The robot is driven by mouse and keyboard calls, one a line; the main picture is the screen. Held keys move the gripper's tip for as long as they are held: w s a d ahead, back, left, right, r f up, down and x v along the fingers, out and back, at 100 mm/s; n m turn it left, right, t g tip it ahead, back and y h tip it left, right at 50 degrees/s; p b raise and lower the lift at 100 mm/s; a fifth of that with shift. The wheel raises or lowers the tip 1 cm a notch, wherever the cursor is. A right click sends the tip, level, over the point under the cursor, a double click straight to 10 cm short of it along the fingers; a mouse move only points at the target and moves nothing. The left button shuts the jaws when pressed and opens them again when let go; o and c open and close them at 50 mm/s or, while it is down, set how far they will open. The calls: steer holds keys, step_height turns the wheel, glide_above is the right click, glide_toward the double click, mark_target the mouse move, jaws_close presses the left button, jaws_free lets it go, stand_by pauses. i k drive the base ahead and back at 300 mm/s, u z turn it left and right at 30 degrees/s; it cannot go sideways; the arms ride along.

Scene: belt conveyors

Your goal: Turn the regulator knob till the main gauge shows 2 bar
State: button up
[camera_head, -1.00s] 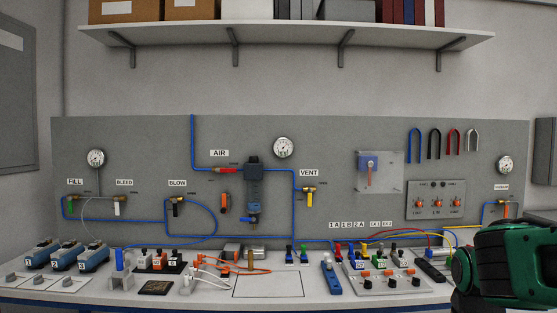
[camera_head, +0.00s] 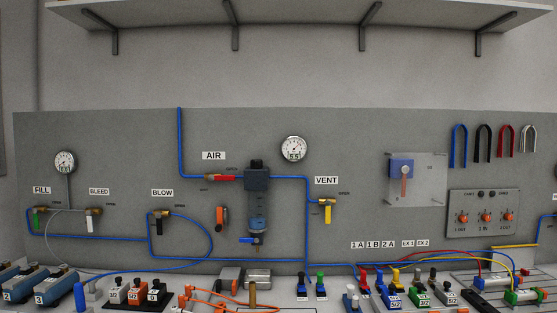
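The filter regulator (camera_head: 257,200) hangs on the grey panel in the middle, with a dark knob (camera_head: 256,163) on top and a clear bowl below. The main gauge (camera_head: 293,149), round and white-faced, is mounted to the upper right of the regulator; its needle reading is too small to tell. Blue tubing joins the regulator to the red-handled AIR valve (camera_head: 221,177) on its left and to the yellow-handled VENT valve (camera_head: 327,206) on its right. My gripper is not in view.
A second gauge (camera_head: 65,162) sits at the left above the FILL and BLEED valves. The bench front holds several coloured connectors, switch blocks and an orange cable (camera_head: 200,297). A clear guard (camera_head: 416,180) projects at the right. A shelf (camera_head: 300,22) overhangs the panel.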

mark_target(254, 164)
steer(key=u, duration=0.35)
steer(key=i, duration=0.95)
steer(key=u, duration=0.75)
